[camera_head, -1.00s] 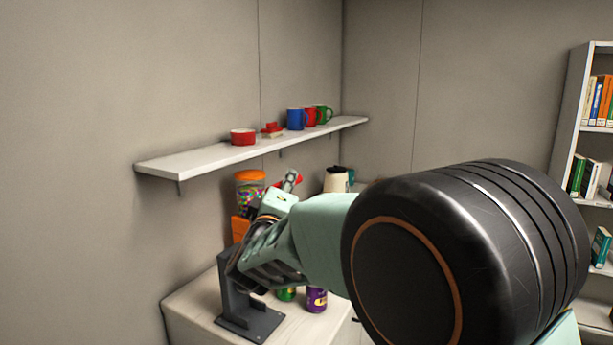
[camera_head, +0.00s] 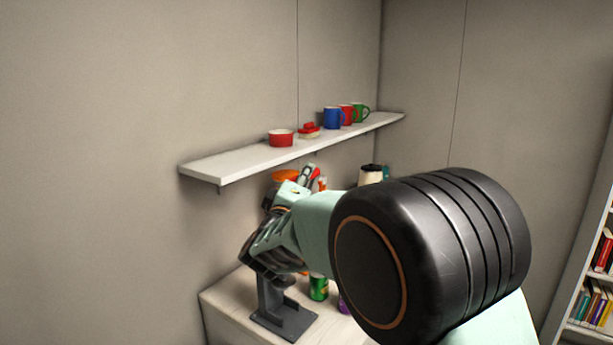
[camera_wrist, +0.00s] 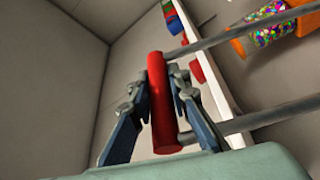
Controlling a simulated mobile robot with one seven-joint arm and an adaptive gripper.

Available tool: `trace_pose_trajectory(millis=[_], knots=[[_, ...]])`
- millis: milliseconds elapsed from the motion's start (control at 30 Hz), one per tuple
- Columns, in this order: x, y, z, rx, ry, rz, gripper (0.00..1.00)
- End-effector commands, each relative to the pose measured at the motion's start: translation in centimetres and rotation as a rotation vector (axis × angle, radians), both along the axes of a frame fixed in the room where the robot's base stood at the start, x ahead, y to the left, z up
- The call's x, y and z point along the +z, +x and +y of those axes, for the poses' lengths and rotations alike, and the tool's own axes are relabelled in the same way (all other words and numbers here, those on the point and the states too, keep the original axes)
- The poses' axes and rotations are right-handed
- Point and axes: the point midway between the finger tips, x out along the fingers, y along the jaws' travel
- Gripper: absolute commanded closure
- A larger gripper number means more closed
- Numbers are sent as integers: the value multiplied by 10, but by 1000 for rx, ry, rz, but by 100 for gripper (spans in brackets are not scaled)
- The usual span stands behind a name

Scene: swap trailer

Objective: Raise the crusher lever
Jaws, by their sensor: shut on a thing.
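The crusher is a dark grey stand (camera_head: 284,318) on the worktop in the head view, partly hidden behind my arm. Its lever has a red cylindrical handle (camera_wrist: 165,110) carried by two grey rods (camera_wrist: 240,32) in the wrist view. My gripper (camera_wrist: 157,84) has one finger on each side of the red handle and is shut on it. In the head view my gripper (camera_head: 308,173) is above the stand, just below the shelf, with a little red showing beside it. The rods' lower ends are hidden by my arm.
A wall shelf (camera_head: 215,170) with a red bowl (camera_head: 281,138) and several mugs is just above my gripper. An orange-lidded candy jar (camera_wrist: 270,30) is close to the rods. A green can (camera_head: 318,287) stands on the worktop (camera_head: 230,308) beside the crusher.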

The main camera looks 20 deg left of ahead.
Motion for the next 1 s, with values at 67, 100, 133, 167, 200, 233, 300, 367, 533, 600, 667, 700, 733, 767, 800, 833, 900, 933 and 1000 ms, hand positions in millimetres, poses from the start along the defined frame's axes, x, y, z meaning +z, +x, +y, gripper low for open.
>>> trace_pose_trajectory(millis=[67, 100, 133, 167, 200, 233, 300, 367, 533, 600, 667, 700, 733, 767, 800, 833, 900, 933, 1000], knots=[[3, 0, 2, 3, 2, -4, 100], [3, 0, 2, 3, 2, -4, 100], [3, 0, 2, 3, 2, -4, 100], [3, 0, 2, 4, 1, -5, 100], [3, 0, 2, 4, 1, -5, 80], [3, 0, 2, 4, 1, -5, 77], [2, -1, 2, 3, 2, -3, 69], [2, -1, 2, 4, 1, -2, 66], [1, -1, 2, 4, 0, -1, 66], [1, -1, 2, 4, 0, -1, 66], [1, -1, 2, 4, 0, -1, 66], [0, -1, 2, 5, 0, 0, 66], [0, -2, 2, 5, 0, 0, 66], [0, -4, 2, 5, 0, 0, 66], [-1, -7, 3, 6, 0, 1, 66], [-1, -10, 3, 6, 0, 2, 66], [-2, -20, 3, 6, 1, 1, 66], [-3, -25, 2, 6, 1, 1, 66], [-5, -39, 3, 8, 1, 0, 66]])
